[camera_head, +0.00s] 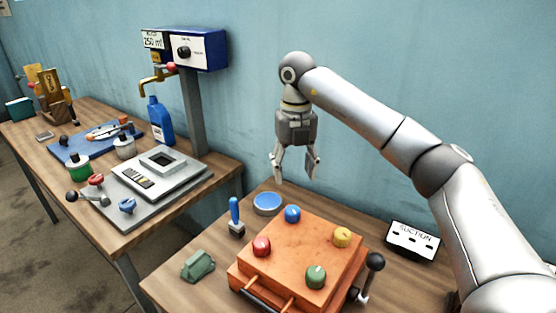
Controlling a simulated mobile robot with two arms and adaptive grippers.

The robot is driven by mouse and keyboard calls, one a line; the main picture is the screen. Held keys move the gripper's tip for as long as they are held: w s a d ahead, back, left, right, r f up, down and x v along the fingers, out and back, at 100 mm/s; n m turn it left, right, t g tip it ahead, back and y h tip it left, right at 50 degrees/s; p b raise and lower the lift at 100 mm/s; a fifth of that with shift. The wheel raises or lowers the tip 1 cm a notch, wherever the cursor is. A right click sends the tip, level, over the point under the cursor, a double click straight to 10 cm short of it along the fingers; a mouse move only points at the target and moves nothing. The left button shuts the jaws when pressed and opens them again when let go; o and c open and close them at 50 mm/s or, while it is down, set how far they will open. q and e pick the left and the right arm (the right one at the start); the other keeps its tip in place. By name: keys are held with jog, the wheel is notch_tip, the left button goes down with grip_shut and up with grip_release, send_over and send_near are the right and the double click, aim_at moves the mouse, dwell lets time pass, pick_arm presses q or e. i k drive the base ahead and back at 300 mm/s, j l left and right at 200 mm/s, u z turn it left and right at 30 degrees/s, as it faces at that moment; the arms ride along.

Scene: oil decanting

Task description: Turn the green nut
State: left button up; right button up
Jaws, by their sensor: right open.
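The green nut (316,275) is a round knob on the top face of an orange box (300,248), near the box's front right. A red knob (262,246), a blue knob (292,214) and a yellow knob (342,237) sit on the same face. My right gripper (296,174) hangs from the arm at the right, fingers pointing down, open and empty. It is in the air above and behind the box, apart from every knob. My left gripper is not in view.
A black-knobbed lever (374,264) stands at the box's right side. Another workbench (222,178) stands farther left.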

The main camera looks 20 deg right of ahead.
aim_at(315, 276)
jog(key=k+j, duration=0.5)
jog(key=k, duration=0.15)
jog(key=k+j, duration=0.5)
jog(key=k, duration=0.2)
